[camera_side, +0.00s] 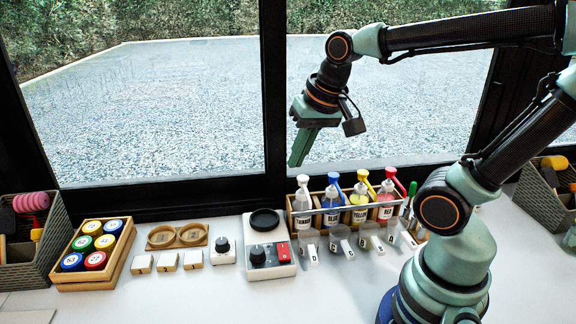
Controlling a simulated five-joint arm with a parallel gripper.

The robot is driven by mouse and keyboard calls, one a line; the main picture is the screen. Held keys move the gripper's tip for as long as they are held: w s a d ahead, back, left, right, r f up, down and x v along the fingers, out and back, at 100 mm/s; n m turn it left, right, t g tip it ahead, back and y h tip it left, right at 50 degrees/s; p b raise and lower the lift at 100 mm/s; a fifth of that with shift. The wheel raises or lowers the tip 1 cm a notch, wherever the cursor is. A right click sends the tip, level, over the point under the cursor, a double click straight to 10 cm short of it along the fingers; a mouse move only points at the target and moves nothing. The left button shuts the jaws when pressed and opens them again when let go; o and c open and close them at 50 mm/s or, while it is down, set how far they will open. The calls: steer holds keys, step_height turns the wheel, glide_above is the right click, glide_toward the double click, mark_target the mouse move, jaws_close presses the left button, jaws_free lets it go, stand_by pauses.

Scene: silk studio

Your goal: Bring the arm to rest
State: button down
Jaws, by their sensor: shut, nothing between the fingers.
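My gripper (300,160) hangs in the air at the upper middle of the side view, in front of the window. Its green fingers point down and are shut with nothing between them. It is above and behind the bottle rack as seen in the picture, clear of the bottles. My arm is bent, reaching up from its base at the lower right and back left to the gripper.
A wooden rack (294,230) holds several pump bottles. A stirrer device (271,268) stands left of centre. A wooden box (115,276) holds several coloured jars. Woven baskets (48,262) stand at both sides. The white table's front (220,305) is clear.

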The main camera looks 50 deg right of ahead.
steer(key=n, duration=0.2)
steer(key=s+a+n, duration=0.1)
steer(key=n, duration=0.1)
steer(key=a+n+t, duration=0.1)
steer(key=shift+s+n, duration=0.2)
steer(key=shift+n, duration=0.2)
stand_by(0.4)
